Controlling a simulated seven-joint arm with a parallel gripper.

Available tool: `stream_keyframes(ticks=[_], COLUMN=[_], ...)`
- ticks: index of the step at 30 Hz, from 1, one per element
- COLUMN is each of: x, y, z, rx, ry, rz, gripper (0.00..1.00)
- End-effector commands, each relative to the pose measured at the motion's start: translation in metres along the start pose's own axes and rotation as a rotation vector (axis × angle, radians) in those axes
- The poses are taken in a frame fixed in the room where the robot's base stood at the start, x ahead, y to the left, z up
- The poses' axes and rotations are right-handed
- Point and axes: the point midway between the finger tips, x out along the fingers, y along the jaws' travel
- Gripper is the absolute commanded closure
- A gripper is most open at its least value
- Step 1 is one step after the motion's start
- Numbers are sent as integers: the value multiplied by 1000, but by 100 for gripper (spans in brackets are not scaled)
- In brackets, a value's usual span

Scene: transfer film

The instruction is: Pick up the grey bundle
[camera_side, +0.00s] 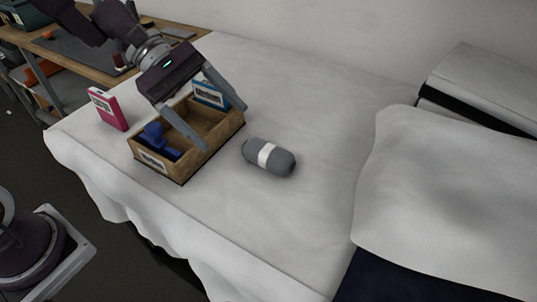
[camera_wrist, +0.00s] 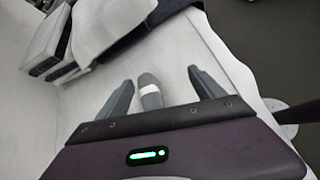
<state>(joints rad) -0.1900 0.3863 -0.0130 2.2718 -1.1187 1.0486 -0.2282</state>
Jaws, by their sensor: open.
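The grey bundle (camera_side: 270,157) is a rounded grey roll with a white band. It lies on the white bed sheet, just right of the wooden box in the side view. It also shows in the wrist view (camera_wrist: 150,91), between the two fingers in the picture. My gripper (camera_side: 223,128) is open and empty. In the side view it is above the wooden box, up and to the left of the bundle and apart from it. In the wrist view my fingertips (camera_wrist: 160,76) point toward the bundle's side of the bed.
The wooden box (camera_side: 158,162) holds a blue object (camera_side: 157,138) and a blue-and-white packet (camera_side: 208,93). A pink box (camera_side: 107,108) stands to its left. A white pillow (camera_side: 445,185) lies at right. The sheet around the bundle is clear.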

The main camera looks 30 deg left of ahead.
Motion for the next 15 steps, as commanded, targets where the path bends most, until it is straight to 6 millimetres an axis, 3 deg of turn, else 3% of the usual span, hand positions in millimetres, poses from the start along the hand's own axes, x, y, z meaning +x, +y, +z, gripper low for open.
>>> stream_keyframes(ticks=[1, 3, 6, 11, 15], x=[9, 17, 23, 40, 65], y=[14, 29, 40, 44, 45], z=[-23, -47, -68, -71, -68], rx=[-134, -279, -392, -420, -418], ry=[-49, -98, -133, -142, -141], rz=[39, 94, 140, 150, 147], gripper=[22, 22, 22, 22, 22])
